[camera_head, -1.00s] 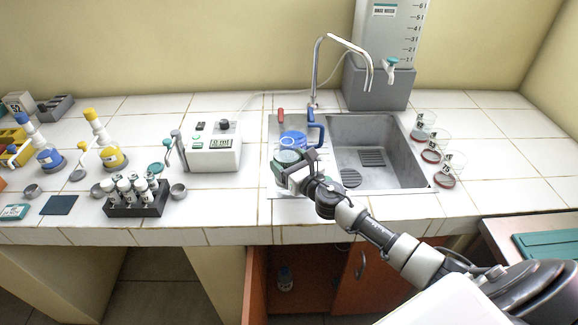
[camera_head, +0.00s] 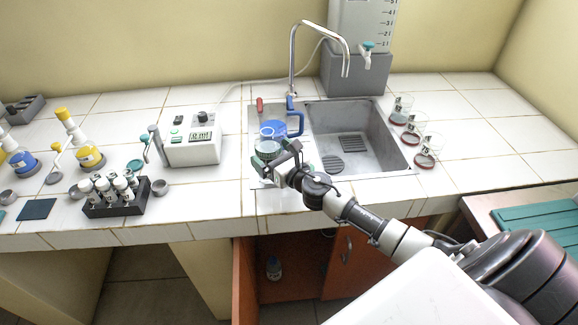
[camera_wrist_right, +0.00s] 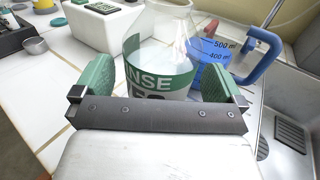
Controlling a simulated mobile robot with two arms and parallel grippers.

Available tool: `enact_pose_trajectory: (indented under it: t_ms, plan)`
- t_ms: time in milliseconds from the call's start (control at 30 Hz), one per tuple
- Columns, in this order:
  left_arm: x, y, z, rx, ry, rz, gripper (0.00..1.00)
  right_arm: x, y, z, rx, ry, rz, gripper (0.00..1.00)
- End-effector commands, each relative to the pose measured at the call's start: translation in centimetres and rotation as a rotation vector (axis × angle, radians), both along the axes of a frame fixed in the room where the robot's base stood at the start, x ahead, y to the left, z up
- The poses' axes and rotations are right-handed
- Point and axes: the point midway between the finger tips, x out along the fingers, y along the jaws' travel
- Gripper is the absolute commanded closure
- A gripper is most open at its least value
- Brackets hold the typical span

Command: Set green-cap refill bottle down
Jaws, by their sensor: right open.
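The two green finger pads of my right gripper (camera_wrist_right: 160,84) are spread on either side of the bottle, open. A blue-handled measuring jug (camera_head: 273,130) stands just behind the bottle. My left gripper is not in view.
The sink basin (camera_head: 385,133) lies just right, with a curved tap (camera_head: 293,65) behind. A white meter (camera_head: 192,149) and a black vial rack (camera_head: 117,203) stand left. Several labelled flasks (camera_head: 411,133) stand right of the sink. Counter between meter and bottle is clear.

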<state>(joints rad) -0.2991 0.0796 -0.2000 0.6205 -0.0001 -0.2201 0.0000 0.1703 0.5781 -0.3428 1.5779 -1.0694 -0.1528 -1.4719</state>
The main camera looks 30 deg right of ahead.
Motion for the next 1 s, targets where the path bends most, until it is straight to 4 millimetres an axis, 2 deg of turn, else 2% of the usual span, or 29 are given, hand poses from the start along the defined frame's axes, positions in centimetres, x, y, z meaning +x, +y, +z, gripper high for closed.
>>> enact_pose_trajectory:
  t_ms: [300,500,700,1000]
  plan:
    - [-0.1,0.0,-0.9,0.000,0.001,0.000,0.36,-6.5,-0.9,-0.3,0.000,0.003,0.002,0.00]
    - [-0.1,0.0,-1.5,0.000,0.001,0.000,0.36,-9.3,-1.3,-0.2,0.001,0.002,0.001,0.00]
    - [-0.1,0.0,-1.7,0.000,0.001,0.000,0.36,-10.4,-1.4,0.0,0.001,0.000,0.000,0.00]
    - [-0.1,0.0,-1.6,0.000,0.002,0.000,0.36,-10.5,-1.4,0.1,0.000,0.000,0.000,0.00]
